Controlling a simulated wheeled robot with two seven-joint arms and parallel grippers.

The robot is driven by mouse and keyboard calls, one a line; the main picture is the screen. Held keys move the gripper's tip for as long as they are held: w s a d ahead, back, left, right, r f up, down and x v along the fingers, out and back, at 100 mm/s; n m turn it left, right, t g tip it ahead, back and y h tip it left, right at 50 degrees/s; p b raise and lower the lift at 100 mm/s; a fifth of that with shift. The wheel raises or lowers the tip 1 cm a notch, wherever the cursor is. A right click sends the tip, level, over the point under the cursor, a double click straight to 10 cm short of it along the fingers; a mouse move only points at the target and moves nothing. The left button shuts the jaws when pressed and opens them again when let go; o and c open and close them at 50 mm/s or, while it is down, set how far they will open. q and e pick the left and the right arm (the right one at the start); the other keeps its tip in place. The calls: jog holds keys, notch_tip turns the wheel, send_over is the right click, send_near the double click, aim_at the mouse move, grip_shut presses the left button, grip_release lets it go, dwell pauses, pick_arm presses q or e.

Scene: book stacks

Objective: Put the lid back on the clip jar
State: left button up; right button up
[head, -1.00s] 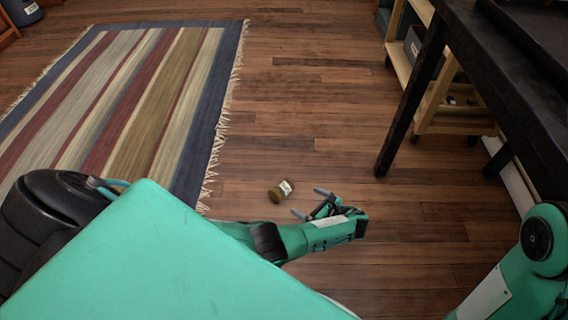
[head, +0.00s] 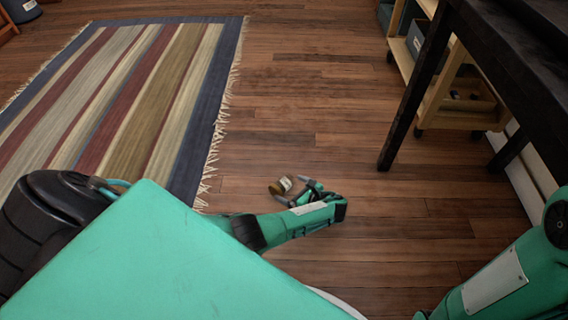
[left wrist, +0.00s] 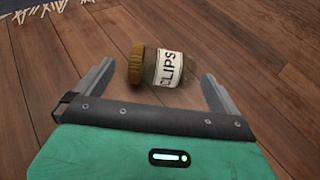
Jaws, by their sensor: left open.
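A small jar (head: 280,186) lies on its side on the wooden floor. In the left wrist view the jar (left wrist: 168,68) has a white label reading CLIPS and a brown ribbed lid-like end (left wrist: 135,64) at its left; I cannot tell whether that is a separate lid seated on it. No other lid shows. My left gripper (head: 289,189) is low by the floor, open, with its fingers to either side of the jar. It also shows in the wrist view (left wrist: 157,74), nothing gripped. My right arm enters at lower right; its gripper is out of view.
A striped fringed rug (head: 130,90) lies to the left of the jar. A dark table (head: 408,90) stands at right, with a wheeled wooden shelf (head: 462,115) behind it. The wooden floor around the jar is clear.

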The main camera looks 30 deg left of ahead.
aim_at(286, 186)
pick_arm(q)
jog(key=shift+w+a+f+b, duration=0.15)
jog(key=shift+a+f+b, duration=0.35)
jog(key=shift+a+b, duration=0.1)
jog(key=b+x, duration=0.2)
jog(key=x, duration=0.1)
jog(key=shift+w+f, duration=0.1)
jog(key=shift+a+b, duration=0.25)
jog(key=shift+b, duration=0.05)
jog(key=c, duration=1)
jog(key=shift+w, duration=0.1)
jog(key=shift+c, duration=0.3)
